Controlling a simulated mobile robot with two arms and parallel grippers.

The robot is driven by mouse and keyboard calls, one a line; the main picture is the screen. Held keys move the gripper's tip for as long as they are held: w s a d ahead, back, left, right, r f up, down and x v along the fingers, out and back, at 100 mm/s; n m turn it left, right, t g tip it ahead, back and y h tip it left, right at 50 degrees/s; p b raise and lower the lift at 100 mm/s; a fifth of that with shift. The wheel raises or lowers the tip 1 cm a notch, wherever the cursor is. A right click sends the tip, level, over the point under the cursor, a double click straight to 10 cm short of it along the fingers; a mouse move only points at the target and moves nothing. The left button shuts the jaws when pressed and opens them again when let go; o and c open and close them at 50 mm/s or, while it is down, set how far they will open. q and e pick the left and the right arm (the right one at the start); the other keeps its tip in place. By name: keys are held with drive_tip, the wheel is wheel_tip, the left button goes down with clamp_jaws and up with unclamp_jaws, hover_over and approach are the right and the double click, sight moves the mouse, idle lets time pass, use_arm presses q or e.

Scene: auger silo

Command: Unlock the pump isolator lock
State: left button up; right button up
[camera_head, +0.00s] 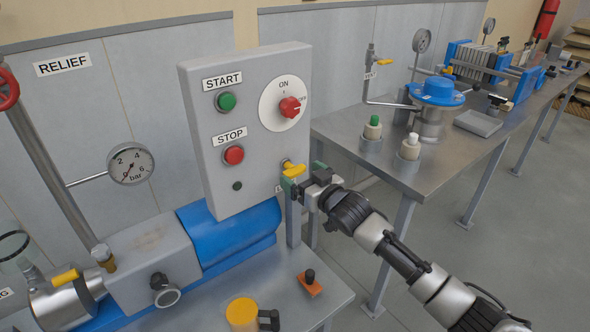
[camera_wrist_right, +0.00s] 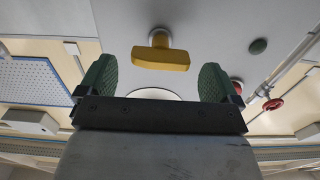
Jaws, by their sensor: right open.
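The lock is a yellow key-like handle (camera_head: 294,169) on a silver stem, low on the right side of the grey control panel (camera_head: 250,130). In the right wrist view the yellow handle (camera_wrist_right: 160,60) lies crosswise, ahead of and between the green fingers. My right gripper (camera_head: 304,177) is open just in front of the handle, with a finger to each side and a gap to the handle. In the wrist view my right gripper (camera_wrist_right: 157,84) holds nothing. A label under the lock is mostly hidden by the gripper. My left gripper is not seen.
The panel also has a red rotary isolator knob (camera_head: 290,107) by an ON mark, a green START button (camera_head: 227,101) and a red STOP button (camera_head: 234,155). A blue pump motor (camera_head: 230,240) stands below. A steel table (camera_head: 350,128) with equipment is at right.

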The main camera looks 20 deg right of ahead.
sight(299, 173)
drive_tip(key=shift+x, duration=1.7)
drive_tip(key=c, duration=0.9)
